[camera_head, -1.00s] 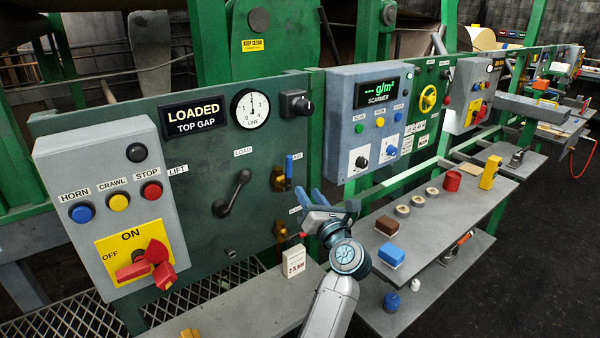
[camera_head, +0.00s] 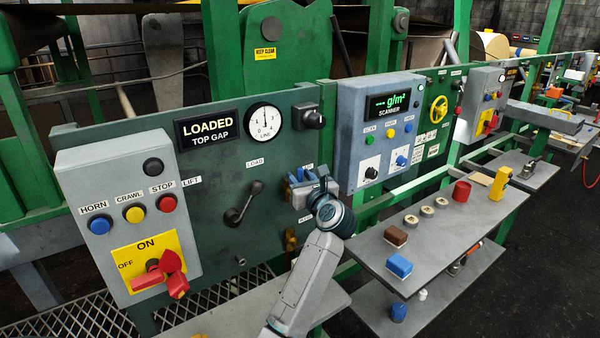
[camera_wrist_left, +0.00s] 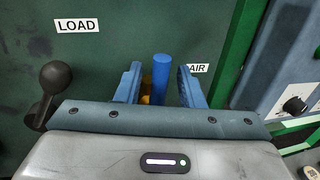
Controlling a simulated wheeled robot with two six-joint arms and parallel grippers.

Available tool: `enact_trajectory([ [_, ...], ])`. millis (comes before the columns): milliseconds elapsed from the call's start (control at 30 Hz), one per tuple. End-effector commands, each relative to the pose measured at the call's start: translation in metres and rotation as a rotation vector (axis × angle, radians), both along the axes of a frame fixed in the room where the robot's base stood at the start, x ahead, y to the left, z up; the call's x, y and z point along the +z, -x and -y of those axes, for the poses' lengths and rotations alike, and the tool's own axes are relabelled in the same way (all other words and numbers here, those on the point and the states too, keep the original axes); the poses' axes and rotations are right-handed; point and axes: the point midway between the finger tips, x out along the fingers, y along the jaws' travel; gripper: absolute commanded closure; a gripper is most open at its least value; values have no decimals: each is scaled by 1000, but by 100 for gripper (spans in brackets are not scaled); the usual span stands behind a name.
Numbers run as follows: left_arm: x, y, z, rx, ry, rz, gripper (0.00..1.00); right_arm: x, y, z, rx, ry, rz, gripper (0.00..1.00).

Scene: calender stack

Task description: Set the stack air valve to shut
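The stack air valve, labelled AIR, is on the green panel right of the LOAD lever. In the left wrist view its blue handle (camera_wrist_left: 160,78) stands upright, with a bit of the brass body (camera_wrist_left: 146,99) beside its lower part. My left gripper (camera_head: 304,187) is at this valve in the head view and hides most of it. In the left wrist view the gripper's blue fingers (camera_wrist_left: 161,85) are open, one on each side of the handle, with visible gaps. My right gripper is not in view.
The black LOAD lever (camera_head: 243,204) is left of my gripper, and the grey scanner box (camera_head: 350,100) is to its right. Another brass valve (camera_head: 291,240) is below. A grey shelf (camera_head: 440,245) with blocks and rings is at the lower right.

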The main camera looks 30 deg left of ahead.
Motion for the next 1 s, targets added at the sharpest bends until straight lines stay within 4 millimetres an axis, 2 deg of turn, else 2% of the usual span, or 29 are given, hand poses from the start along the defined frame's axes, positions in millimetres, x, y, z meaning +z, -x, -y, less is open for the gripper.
enact_trajectory([
  [367,-1,-4,-6,0,0,0,65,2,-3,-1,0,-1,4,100],
  [567,0,-4,-6,0,0,0,100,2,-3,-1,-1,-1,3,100],
  [833,0,-6,-6,0,-1,-4,100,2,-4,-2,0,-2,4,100],
  [1000,0,-18,-5,-1,-15,-39,100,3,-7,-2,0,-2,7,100],
])
